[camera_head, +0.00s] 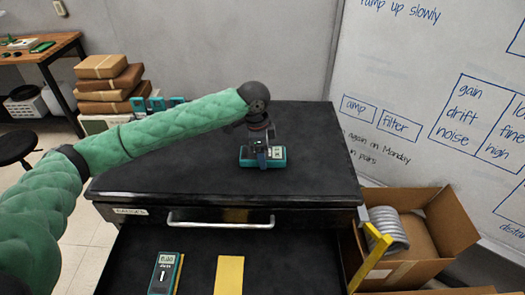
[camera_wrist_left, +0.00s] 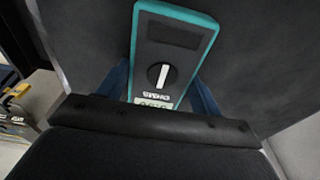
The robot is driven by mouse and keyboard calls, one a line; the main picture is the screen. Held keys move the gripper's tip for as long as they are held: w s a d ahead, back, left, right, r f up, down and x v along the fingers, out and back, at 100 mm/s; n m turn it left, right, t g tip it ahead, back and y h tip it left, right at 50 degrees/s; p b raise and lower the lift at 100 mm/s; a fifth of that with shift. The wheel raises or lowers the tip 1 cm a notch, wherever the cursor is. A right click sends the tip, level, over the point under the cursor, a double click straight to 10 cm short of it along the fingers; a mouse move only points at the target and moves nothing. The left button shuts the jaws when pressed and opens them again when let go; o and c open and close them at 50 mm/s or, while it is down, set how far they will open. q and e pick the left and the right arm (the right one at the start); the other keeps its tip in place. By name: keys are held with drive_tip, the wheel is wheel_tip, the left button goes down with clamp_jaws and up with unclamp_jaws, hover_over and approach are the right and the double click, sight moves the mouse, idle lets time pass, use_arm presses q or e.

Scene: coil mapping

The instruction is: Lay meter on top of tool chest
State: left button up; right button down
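A teal-edged meter (camera_head: 248,156) with a dark face, a dial and a small display lies level at the top surface of the black tool chest (camera_head: 312,180). I cannot tell whether a thin gap is left under it. My left gripper (camera_head: 262,155) points down over its middle, with one finger in front. In the left wrist view the meter (camera_wrist_left: 174,50) sits between the two blue fingers (camera_wrist_left: 160,85), which meet its long sides, so the gripper looks shut on it. My right gripper is not in view.
The chest's drawer (camera_head: 120,262) is open below, holding a second meter (camera_head: 163,272) and a yellow card (camera_head: 229,275). A cardboard box (camera_head: 440,220) with a coil (camera_head: 388,230) stands at right. The chest top around the meter is clear.

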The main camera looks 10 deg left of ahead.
use_arm(q)
drive_tip(key=o, duration=0.4)
drive_tip(key=shift+c, duration=0.2)
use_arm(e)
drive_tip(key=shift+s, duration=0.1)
use_arm(q)
drive_tip(key=shift+r, duration=0.25)
wheel_tip(320, 180, up, 2)
drive_tip(key=shift+a+b, duration=0.15)
drive_tip(key=shift+b, duration=0.5)
wheel_tip(320, 180, up, 10)
drive_tip(key=a+b, duration=0.1)
drive_tip(key=b, duration=0.1)
drive_tip(key=shift+s+f+b, duration=0.15)
drive_tip(key=shift+b, duration=0.25)
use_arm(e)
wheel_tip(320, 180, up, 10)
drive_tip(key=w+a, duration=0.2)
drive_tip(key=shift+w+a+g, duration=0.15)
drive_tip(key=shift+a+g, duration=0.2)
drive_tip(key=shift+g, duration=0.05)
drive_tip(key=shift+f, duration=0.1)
